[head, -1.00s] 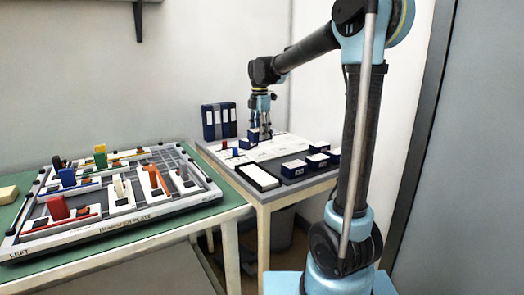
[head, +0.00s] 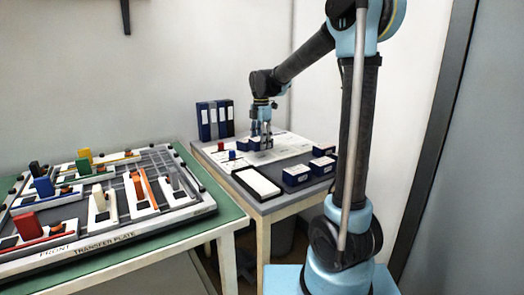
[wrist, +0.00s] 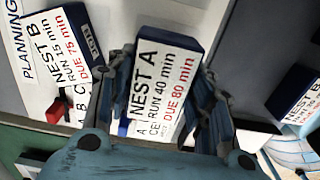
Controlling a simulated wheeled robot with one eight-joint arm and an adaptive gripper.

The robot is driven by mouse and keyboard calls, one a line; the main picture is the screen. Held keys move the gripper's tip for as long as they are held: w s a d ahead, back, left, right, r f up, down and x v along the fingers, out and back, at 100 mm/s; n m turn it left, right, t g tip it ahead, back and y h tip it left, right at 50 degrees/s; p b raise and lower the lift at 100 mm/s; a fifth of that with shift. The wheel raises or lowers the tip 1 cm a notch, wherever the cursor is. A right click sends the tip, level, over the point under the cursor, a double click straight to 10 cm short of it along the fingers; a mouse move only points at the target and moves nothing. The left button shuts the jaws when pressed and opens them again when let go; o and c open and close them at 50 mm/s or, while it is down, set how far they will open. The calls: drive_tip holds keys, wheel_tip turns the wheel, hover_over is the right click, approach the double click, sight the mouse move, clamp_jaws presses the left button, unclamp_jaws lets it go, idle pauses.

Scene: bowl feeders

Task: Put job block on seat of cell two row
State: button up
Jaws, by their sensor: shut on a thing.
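My gripper (head: 261,143) is over the white planning board (head: 288,148) on the far table. In the wrist view its two fingers (wrist: 167,85) are shut on a dark blue job block (wrist: 187,35) with a white label reading NEST A, RUN 40 min, DUE 80 min. A second block (wrist: 77,24), labelled NEST B, RUN 15 min, DUE 75 min, lies on the board to the left of the held one. The board's print partly shows beside it, including PLANNING. The held block and fingers hide the board below, so I cannot tell whether the block touches it.
Several blue blocks (head: 297,175) stand on the right of the table by a white-topped tray (head: 257,184); one, marked NEST B (wrist: 300,98), is right of my gripper. A red peg (head: 220,145) and blue peg (head: 232,155) stand on the board. Binders (head: 205,122) stand behind. The transfer plate (head: 130,232) is left.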

drive_tip(key=shift+f, duration=1.8)
drive_tip(key=shift+f, duration=0.1)
drive_tip(key=o, duration=1.1)
drive_tip(key=shift+o, duration=0.2)
wheel_tip(320, 180, up, 12)
drive_tip(key=shift+r, duration=0.1)
